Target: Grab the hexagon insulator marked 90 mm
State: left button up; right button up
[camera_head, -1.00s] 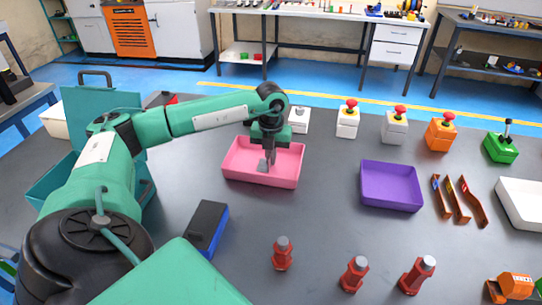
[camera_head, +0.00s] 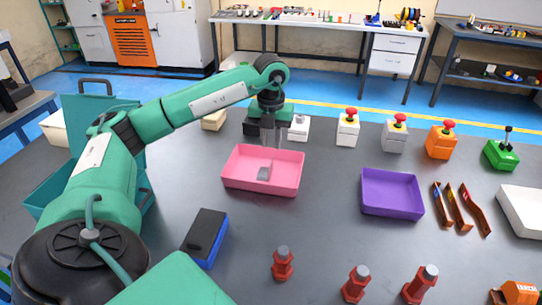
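Three red hexagon insulators with grey tops stand upright on the front of the table: a left one (camera_head: 283,265), a middle one (camera_head: 356,284) and a right one (camera_head: 420,284). The right one looks tallest; no size marking is legible. My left gripper (camera_head: 271,142) points down above the back part of a pink tray (camera_head: 244,182), with its thin fingers apart and nothing between them. It is well behind the insulators. My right gripper is not in view.
A purple tray (camera_head: 392,205) and bent copper bars (camera_head: 460,204) are right of the pink tray. A black-and-blue box (camera_head: 206,236) lies at front left. Several button boxes line the back, including an orange one (camera_head: 441,142). The table between trays and insulators is clear.

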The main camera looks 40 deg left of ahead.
aim_at(413, 292)
jog(key=k+l, duration=0.8)
jog(key=l, duration=0.15)
jog(key=k+l, duration=0.75)
jog(key=l, duration=0.15)
